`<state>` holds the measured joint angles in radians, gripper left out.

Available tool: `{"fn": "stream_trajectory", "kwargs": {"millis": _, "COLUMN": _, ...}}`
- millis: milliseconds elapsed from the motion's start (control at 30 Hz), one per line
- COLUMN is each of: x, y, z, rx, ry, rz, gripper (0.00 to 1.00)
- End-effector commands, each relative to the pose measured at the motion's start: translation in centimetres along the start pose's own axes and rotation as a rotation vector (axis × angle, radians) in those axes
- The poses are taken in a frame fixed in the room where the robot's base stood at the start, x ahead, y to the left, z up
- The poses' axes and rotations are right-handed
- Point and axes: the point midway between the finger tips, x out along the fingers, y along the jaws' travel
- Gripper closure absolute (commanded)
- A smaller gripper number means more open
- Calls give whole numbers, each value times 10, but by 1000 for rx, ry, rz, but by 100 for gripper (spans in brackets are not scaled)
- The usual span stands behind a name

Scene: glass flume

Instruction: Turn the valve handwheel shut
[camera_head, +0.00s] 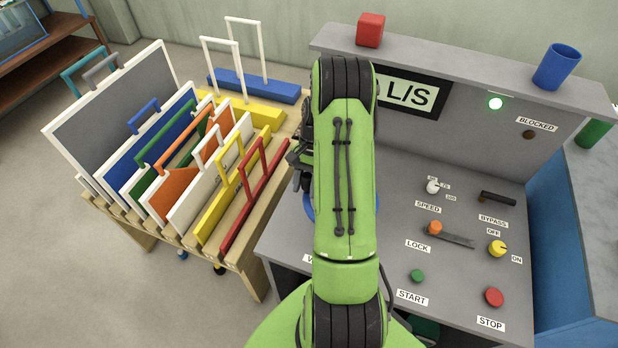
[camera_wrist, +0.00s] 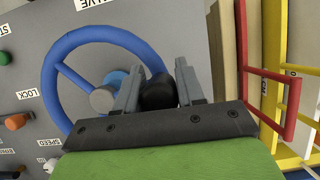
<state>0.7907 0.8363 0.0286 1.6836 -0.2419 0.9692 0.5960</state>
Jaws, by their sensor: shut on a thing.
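The valve handwheel (camera_wrist: 62,95) is a blue ring with spokes and a grey hub (camera_wrist: 103,98), on the grey panel in the wrist view. A sliver of its blue rim (camera_head: 309,206) shows beside my green arm in the head view; the arm hides the rest. My gripper (camera_wrist: 158,78) is over the right side of the wheel. Its two grey fingers stand on either side of a dark rounded knob (camera_wrist: 158,93) at the rim, and it is shut on this knob. The fingers' lower parts and the near rim are hidden by the gripper body.
The panel carries a speed knob (camera_head: 432,186), an orange lock knob (camera_head: 434,228), a yellow switch (camera_head: 497,248), a green start button (camera_head: 417,276) and a red stop button (camera_head: 494,296). A wooden rack (camera_head: 147,238) of coloured gates stands close on the left.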

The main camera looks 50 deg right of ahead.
Motion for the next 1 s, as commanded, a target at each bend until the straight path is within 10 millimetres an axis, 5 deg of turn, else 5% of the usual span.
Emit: {"fn": "stream_trajectory", "kwargs": {"millis": 1000, "x": 25, "y": 61, "z": 62, "rx": -887, "ry": -1, "rz": 369, "gripper": 100}}
